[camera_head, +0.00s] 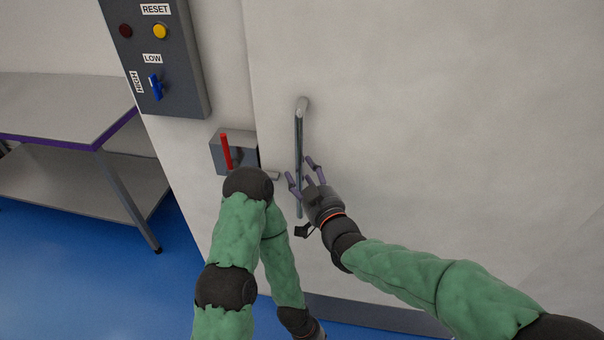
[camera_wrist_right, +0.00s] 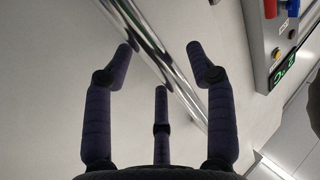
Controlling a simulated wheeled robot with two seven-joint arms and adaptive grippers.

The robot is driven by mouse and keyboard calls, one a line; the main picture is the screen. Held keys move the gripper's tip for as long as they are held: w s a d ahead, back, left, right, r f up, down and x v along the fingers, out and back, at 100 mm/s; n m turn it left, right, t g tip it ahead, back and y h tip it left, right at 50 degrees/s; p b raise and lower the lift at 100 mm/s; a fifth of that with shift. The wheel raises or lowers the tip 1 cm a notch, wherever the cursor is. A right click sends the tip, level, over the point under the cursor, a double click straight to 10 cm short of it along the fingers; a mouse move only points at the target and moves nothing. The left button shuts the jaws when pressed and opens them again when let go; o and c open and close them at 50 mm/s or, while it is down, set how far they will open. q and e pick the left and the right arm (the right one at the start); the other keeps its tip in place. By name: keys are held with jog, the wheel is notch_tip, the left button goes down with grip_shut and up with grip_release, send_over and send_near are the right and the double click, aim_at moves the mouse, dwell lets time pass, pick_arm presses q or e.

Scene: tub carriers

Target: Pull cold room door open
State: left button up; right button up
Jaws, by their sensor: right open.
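The cold room door (camera_head: 430,130) is a large pale panel and looks shut. Its upright metal bar handle (camera_head: 299,135) stands near the door's left edge. My right gripper (camera_head: 304,171) is open at the lower half of the handle, its purple fingers spread. In the right wrist view the shiny handle (camera_wrist_right: 163,62) runs diagonally between the open fingertips (camera_wrist_right: 160,48); I cannot tell whether they touch it. My left arm is folded in front of the wall, and its gripper is below the picture's edge.
A grey latch box with a red lever (camera_head: 226,151) sits left of the door edge, close to my left elbow. A control panel (camera_head: 185,75) with buttons and a blue switch hangs above. A two-level table (camera_head: 75,105) stands left; blue floor (camera_head: 70,260) is clear there.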

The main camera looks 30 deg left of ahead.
jog(key=shift+w+a, duration=0.45)
jog(key=shift+a, duration=0.05)
grip_shut()
